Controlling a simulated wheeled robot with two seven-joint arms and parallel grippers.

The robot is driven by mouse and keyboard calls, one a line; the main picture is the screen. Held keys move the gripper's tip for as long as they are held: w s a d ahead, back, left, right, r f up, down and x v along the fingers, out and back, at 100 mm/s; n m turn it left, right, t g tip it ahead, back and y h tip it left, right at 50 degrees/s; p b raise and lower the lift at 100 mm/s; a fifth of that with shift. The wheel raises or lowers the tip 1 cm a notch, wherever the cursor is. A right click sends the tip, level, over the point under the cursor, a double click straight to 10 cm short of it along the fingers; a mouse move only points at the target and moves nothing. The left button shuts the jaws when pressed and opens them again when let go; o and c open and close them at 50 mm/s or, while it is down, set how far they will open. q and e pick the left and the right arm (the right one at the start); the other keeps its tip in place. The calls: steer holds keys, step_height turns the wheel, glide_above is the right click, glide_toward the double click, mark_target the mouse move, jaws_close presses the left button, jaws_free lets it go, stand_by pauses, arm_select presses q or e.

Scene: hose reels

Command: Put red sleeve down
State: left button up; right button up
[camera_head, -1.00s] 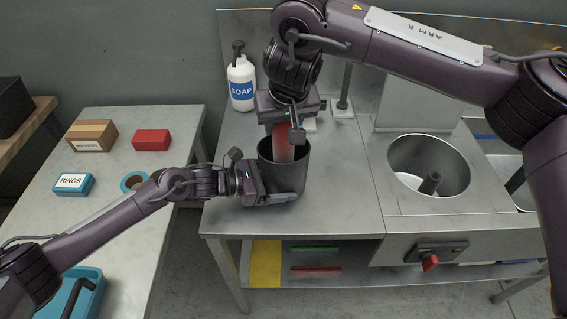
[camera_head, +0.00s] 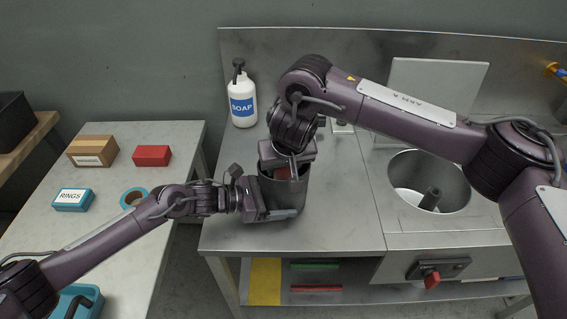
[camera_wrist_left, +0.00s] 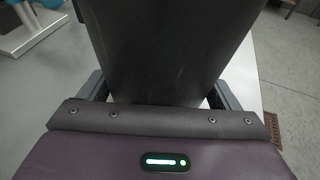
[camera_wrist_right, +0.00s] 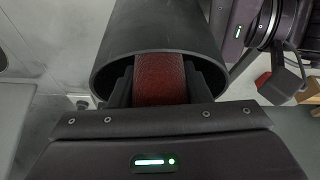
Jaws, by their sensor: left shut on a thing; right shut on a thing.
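The red sleeve (camera_wrist_right: 160,78) is between the fingers of my right gripper (camera_wrist_right: 158,85) and reaches down inside the dark cylindrical pot (camera_wrist_right: 205,30). In the head view only a small part of the sleeve (camera_head: 283,173) shows below my right gripper (camera_head: 285,170), at the pot's mouth. The pot (camera_head: 285,195) stands upright on the steel counter. My left gripper (camera_head: 272,205) is shut on the pot's side; the left wrist view shows the dark pot wall (camera_wrist_left: 160,50) between its fingers. The sleeve's lower end is hidden inside the pot.
A soap bottle (camera_head: 242,100) stands behind the pot. A round steel basin (camera_head: 428,182) with a central post is to the right. The left table holds a red block (camera_head: 152,155), a cardboard box (camera_head: 93,151), a rings box (camera_head: 73,199) and a blue tape roll (camera_head: 134,197).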

steer(key=shift+f, duration=0.35)
steer(key=o, duration=0.7)
steer(key=v, duration=1.3)
steer(key=shift+w+r, duration=0.15)
steer(key=shift+w, duration=0.05)
arm_select(q)
steer(key=o, duration=0.6)
